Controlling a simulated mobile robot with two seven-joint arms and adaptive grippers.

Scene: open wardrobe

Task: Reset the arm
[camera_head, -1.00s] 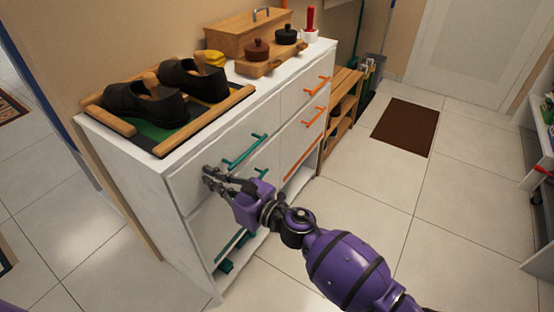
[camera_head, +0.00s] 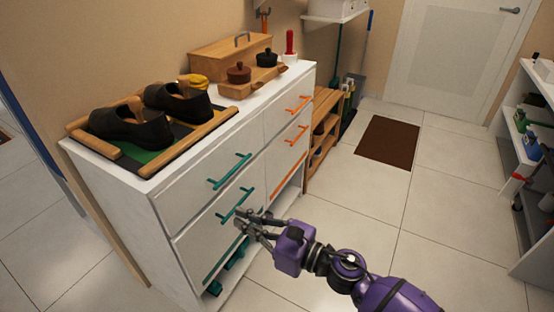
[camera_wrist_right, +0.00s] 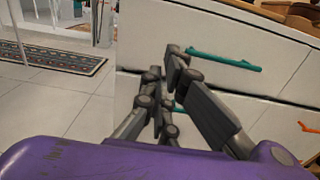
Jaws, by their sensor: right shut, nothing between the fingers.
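My right gripper (camera_head: 243,223) is in front of the white dresser (camera_head: 125,213), by its lower left drawer, and my purple arm comes in from the lower right. Its fingers are shut with nothing between them. In the right wrist view the gripper (camera_wrist_right: 165,75) points toward the drawer fronts, and a teal handle (camera_wrist_right: 225,60) shows beyond it. In the head view the upper teal handle (camera_head: 229,172) is above and left of the fingers. Another teal handle (camera_head: 236,204) is just above the fingertips; I cannot tell if they touch it. My left gripper is not in view.
Black shoes (camera_head: 130,126) lie in a tray on the dresser top, with a wooden box (camera_head: 236,58) behind. Orange handles (camera_head: 298,104) stick out at the dresser's right. A wooden rack (camera_head: 323,135) stands beyond. The tiled floor (camera_head: 360,210) to the right has free room.

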